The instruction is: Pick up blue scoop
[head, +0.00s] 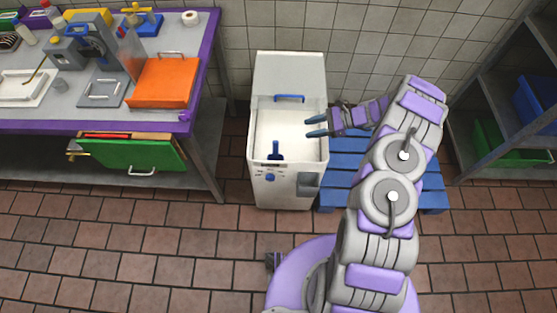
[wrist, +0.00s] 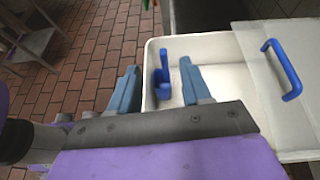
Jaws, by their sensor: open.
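The blue scoop (head: 275,151) stands against the front inner wall of an open white bin (head: 252,140), its handle upright. In the wrist view, the blue scoop (wrist: 163,74) shows beyond my fingers, between their tips in the picture. My gripper (head: 316,126) is open and empty over the bin's right side, with its fingers pointing left. It is to the right of the scoop and apart from it.
The bin's lid (head: 285,70) with a blue handle is at its back. A blue pallet (head: 345,165) lies right of the bin. A purple-edged worktable (head: 205,60) with an orange board stands left; shelves with green and blue crates stand right.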

